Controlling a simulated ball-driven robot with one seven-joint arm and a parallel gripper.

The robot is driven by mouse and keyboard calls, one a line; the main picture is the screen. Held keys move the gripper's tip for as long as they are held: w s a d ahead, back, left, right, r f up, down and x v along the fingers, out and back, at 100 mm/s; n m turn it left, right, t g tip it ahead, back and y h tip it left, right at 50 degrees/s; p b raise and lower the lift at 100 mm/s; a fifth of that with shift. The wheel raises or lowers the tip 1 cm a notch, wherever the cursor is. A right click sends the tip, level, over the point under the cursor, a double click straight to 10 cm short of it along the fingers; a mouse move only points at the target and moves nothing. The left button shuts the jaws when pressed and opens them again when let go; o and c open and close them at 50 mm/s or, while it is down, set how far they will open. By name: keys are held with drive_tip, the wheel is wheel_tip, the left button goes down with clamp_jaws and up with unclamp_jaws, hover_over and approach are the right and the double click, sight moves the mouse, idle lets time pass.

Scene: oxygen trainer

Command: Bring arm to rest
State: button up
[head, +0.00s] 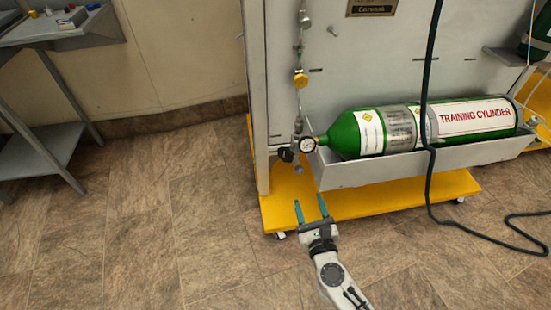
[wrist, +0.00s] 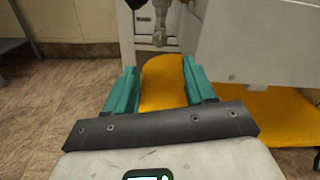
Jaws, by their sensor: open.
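My gripper (head: 311,207) is open and empty, its two teal fingers spread apart over the yellow base (head: 378,203) of the trainer. In the wrist view the open fingers (wrist: 158,88) point toward the grey trainer, with nothing between them but the yellow base behind. My arm reaches in from the bottom of the head view. The green training cylinder (head: 370,134) lies on its side in a grey trough (head: 380,172), beyond the fingertips. A gauge with a black fitting (head: 307,146) sits at the cylinder's neck, above my fingers.
A dark hose (head: 430,90) hangs in front of the cylinder and trails over the floor at right. A grey metal table (head: 65,28) stands at upper left. Another yellow base (head: 538,105) is at the right edge. The tiled floor (head: 150,220) at left is clear.

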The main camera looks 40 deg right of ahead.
drive_tip(key=w+a+n+g+y, duration=0.2)
drive_tip(key=a+n+y, duration=1.25)
drive_tip(key=n, duration=1.05)
drive_tip(key=s+d+f+n+g+h, duration=0.1)
drive_tip(key=s+d+n+g+h, duration=0.15)
drive_tip(key=s+n+g, duration=0.55)
drive_tip(key=s+d+f+n+g+h, duration=0.1)
drive_tip(key=s+d+n+g+h, duration=0.2)
drive_tip(key=s+n, duration=0.45)
wheel_tip(320, 180, up, 30)
drive_tip(key=s+g+p, duration=0.1)
drive_tip(key=s+p, duration=0.1)
drive_tip(key=p, duration=2.7)
drive_tip(key=shift+m+y, duration=0.4)
drive_tip(key=shift+m, duration=0.05)
drive_tip(key=shift+o, duration=0.3)
